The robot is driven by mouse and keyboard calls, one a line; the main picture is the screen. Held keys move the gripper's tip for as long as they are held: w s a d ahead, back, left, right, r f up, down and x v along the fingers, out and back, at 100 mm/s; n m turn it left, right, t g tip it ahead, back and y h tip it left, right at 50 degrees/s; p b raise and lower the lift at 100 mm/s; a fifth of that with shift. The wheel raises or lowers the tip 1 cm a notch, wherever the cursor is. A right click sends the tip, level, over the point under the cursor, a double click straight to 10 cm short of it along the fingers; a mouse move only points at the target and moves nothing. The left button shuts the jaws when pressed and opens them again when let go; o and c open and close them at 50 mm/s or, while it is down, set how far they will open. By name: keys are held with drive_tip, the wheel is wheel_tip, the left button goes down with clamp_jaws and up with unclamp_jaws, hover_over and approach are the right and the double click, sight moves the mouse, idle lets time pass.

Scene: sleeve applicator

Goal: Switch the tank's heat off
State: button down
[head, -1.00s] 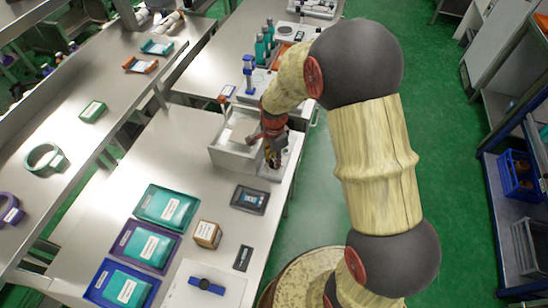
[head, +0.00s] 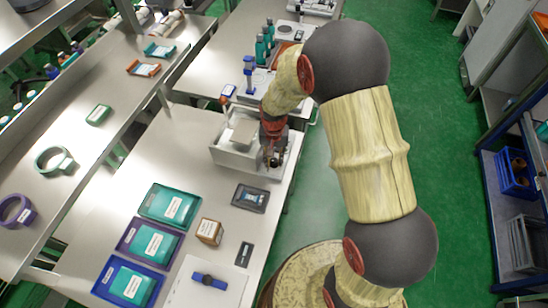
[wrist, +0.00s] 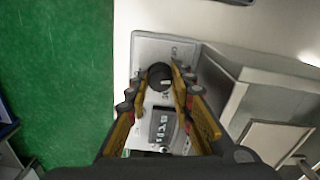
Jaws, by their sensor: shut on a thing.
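The tank (head: 228,157) is a pale open box on the steel table in the head view, and its wall shows at the right in the wrist view (wrist: 240,95). Its control panel (wrist: 147,45) carries a round dark knob (wrist: 160,72) with a light mark on its right side. A dark display (wrist: 163,124) sits below the knob in the picture. My gripper (wrist: 161,76) is over the panel with its yellow fingers on either side of the knob, shut on it. In the head view my gripper (head: 272,156) is at the tank's right end. The display digits are too small to read surely.
A dark tablet-like device (head: 250,197) and a small brown box (head: 209,231) lie nearer on the table. Teal, purple and blue trays (head: 133,281) hold labelled packs. Bottles (head: 262,47) stand behind the tank. Green floor lies to the right.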

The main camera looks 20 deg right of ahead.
sight(274, 160)
drive_tip(key=n+p, duration=0.1)
drive_tip(key=n, duration=0.4)
drive_tip(key=shift+w+r+n, duration=0.1)
drive_tip(key=shift+n, duration=0.2)
drive_tip(key=n, duration=0.5)
drive_tip(key=shift+n+p, duration=0.3)
drive_tip(key=shift+p, duration=0.1)
drive_tip(key=c, duration=1.5)
unclamp_jaws()
drive_tip(key=shift+c, duration=0.2)
wheel_tip(274, 160, up, 12)
